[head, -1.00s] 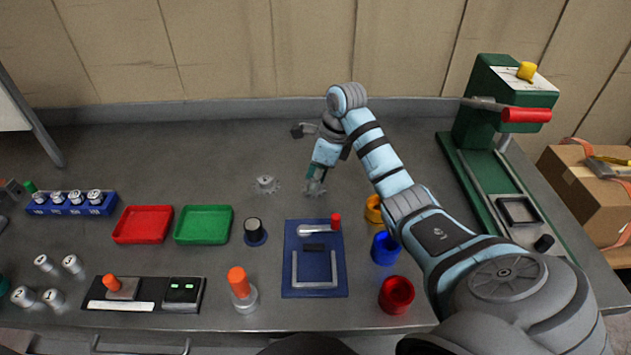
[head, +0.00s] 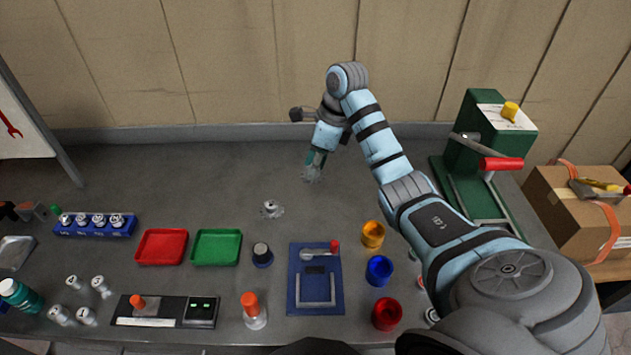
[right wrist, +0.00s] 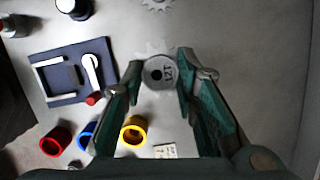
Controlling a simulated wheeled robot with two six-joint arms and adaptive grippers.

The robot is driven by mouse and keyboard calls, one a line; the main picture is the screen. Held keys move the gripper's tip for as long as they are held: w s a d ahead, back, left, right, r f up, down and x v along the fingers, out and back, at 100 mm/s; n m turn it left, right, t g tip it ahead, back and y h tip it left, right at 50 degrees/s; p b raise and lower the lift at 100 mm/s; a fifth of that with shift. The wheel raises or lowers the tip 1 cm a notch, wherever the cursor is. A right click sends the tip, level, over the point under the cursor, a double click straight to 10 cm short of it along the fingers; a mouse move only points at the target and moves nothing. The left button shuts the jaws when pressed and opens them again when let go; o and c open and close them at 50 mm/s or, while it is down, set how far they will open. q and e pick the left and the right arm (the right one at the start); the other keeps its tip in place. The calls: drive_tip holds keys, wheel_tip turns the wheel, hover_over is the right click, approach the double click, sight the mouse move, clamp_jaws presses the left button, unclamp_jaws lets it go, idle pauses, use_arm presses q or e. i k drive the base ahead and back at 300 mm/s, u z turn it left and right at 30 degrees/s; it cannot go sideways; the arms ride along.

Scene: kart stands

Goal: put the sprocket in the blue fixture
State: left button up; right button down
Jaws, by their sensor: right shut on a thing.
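My right gripper (head: 315,163) is shut on a grey toothed sprocket (head: 311,174), which appears raised above the bench. In the right wrist view the sprocket (right wrist: 160,75) sits between the fingertips, its hub and marking facing the camera. A second, similar sprocket (head: 271,209) lies on the bench to the left, and its edge shows at the top of the wrist view (right wrist: 156,4). The blue fixture (head: 315,305) is a flat plate with a grey U-shaped rail and a red-knobbed lever; it lies nearer the front edge, apart from my gripper. My left gripper is not in view.
Yellow (head: 373,234), blue (head: 379,270) and red (head: 387,313) cups stand right of the fixture. A green press (head: 487,150) stands at right. The back of the bench is clear.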

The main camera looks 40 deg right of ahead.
sight(316, 289)
drive_tip(key=u, duration=1.8)
drive_tip(key=i, duration=1.9)
drive_tip(key=z, duration=3.6)
